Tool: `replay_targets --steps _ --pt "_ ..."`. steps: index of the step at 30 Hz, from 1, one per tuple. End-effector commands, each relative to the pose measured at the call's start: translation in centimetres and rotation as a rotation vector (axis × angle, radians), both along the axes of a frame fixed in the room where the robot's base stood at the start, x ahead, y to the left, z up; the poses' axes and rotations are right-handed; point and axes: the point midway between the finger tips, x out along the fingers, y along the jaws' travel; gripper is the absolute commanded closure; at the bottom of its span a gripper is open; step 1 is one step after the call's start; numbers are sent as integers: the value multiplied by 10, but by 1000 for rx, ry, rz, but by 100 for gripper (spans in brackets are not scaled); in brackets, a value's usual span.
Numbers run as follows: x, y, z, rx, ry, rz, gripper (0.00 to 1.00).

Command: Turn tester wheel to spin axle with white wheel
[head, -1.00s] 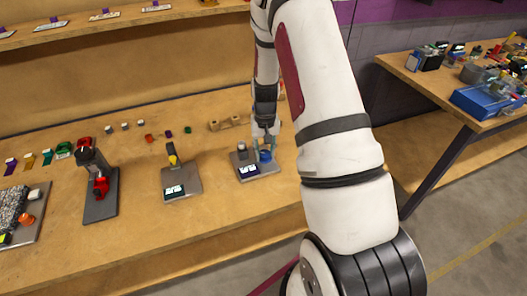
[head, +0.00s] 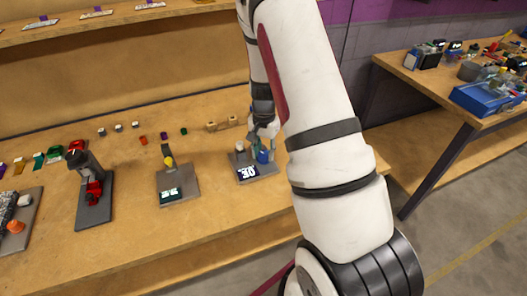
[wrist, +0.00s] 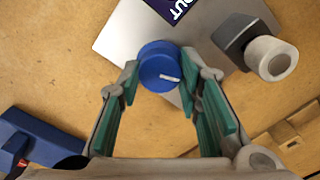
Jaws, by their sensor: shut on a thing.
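The tester wheel is a round blue knob (wrist: 159,66) with a white pointer mark, on a grey plate (wrist: 128,32) with a dark label. In the head view the blue knob (head: 263,156) shows below my fingers. My gripper (wrist: 160,76) is shut on the knob, with a green-padded finger on each side. The white wheel (wrist: 271,58) sits on a dark grey block on the same plate, to the right of the knob in the wrist view. In the head view the white wheel (head: 240,146) is just left of my gripper.
A wooden rack (wrist: 290,140) and a dark blue item (wrist: 40,137) lie near the plate. Other test stations, including a plate with a yellow part (head: 178,188) and a red one (head: 95,205), stand to the left. The bench front is clear.

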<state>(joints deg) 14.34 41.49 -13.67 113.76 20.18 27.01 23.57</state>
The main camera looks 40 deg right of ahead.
Motion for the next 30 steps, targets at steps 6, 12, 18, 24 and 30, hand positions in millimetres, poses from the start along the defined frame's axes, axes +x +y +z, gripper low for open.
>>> replay_targets --steps 6,12,18,24,30 --pt "0 0 0 -1 -1 -11 96" --pt "0 0 0 -1 -1 -11 96" --pt "0 0 0 -1 0 -10 48" --pt "0 0 0 0 0 -10 48" --pt "1 0 12 -2 -3 -7 48"
